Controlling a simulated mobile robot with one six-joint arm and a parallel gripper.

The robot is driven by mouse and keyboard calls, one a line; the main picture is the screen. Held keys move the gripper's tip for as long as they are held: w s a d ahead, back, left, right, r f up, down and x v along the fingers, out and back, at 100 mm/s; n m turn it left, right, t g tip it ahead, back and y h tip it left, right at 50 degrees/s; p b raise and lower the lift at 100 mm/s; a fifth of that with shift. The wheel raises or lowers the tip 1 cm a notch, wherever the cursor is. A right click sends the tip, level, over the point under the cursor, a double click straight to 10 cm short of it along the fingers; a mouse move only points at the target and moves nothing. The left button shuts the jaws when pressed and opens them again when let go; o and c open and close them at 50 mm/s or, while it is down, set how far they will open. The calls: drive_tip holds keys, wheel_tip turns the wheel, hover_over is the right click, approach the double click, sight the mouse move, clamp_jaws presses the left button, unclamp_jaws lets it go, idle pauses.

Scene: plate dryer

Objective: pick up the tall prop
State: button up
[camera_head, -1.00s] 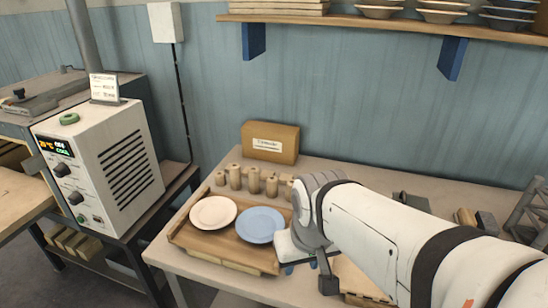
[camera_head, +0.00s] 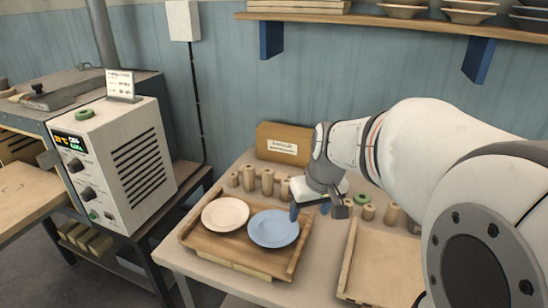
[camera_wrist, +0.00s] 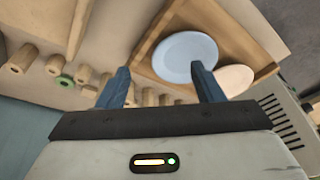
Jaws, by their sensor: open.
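Several wooden cylinder props of differing heights stand in a row behind the plates. The tallest-looking one (camera_head: 267,182) is left of my gripper (camera_head: 310,209) in the head view, with a shorter prop (camera_head: 284,189) between them. I cannot be sure which is the tall prop. Shorter props (camera_head: 369,212) stand to the right of my gripper, near a green ring (camera_head: 360,198). In the wrist view my gripper (camera_wrist: 162,84) is open, its blue fingers apart with nothing held. Props (camera_wrist: 103,84) show there beside and partly behind the fingers.
A wooden tray (camera_head: 224,252) holds a cream plate (camera_head: 225,214) and a blue plate (camera_head: 273,228) in front of my gripper. A cardboard box (camera_head: 284,142) stands behind the props. Another wooden tray (camera_head: 350,258) lies right. A white dryer unit (camera_head: 120,160) stands left.

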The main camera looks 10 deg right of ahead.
drive_tip(key=w+d+f+b, duration=0.1)
drive_tip(key=w+d+f, duration=0.2)
drive_tip(key=w+d, duration=0.3)
drive_tip(key=w+d+f+n+t+b, duration=0.1)
drive_tip(key=w+d+f, duration=0.25)
drive_tip(key=w, duration=0.35)
drive_tip(key=w+d+f, duration=0.3)
drive_tip(key=w+d, duration=0.3)
drive_tip(key=w, duration=0.1)
drive_tip(key=x, duration=0.7)
drive_tip(key=shift+f, duration=0.3)
drive_tip(key=c, duration=1.2)
